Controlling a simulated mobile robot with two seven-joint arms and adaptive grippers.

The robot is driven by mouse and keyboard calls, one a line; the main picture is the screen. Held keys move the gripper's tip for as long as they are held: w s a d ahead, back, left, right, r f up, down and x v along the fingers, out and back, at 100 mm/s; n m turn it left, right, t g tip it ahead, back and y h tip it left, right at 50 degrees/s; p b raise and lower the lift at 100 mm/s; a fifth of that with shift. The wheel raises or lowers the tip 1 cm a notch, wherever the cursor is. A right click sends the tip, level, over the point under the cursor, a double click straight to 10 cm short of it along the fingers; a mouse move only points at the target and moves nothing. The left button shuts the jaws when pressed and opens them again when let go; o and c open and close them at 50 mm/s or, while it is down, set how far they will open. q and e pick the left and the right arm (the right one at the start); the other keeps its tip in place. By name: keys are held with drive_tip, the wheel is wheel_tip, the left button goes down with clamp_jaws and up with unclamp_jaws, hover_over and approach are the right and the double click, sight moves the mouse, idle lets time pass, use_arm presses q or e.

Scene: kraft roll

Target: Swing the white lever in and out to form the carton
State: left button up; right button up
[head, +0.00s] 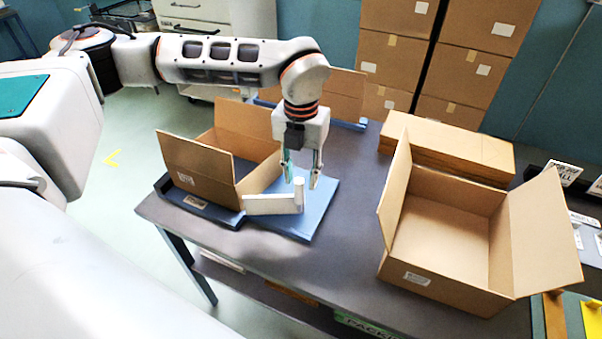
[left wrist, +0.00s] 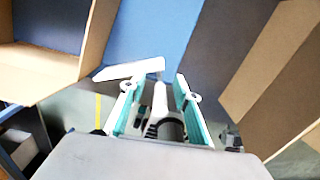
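The white lever (head: 270,204) is a flat arm with an upright post at its right end, over the blue plate (head: 318,213) in front of the carton. The carton (head: 213,172) stands with its flaps up on the left part of the table. My left gripper (head: 301,180) points down over the post end of the lever, its fingers spread apart. In the left wrist view, the lever (left wrist: 128,71) shows beyond the open fingers, and its post lies between them with gaps on both sides. The carton's edge (left wrist: 45,62) shows at upper left. My right gripper is out of view.
A larger open carton (head: 440,225) stands on the table (head: 285,262) at right. A stack of flat cardboard (head: 450,150) lies behind it. Closed boxes (head: 395,60) are piled at the back. The table's front middle is clear.

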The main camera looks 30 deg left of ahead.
use_arm(q)
wheel_tip(320, 180, up, 12)
idle(0.7)
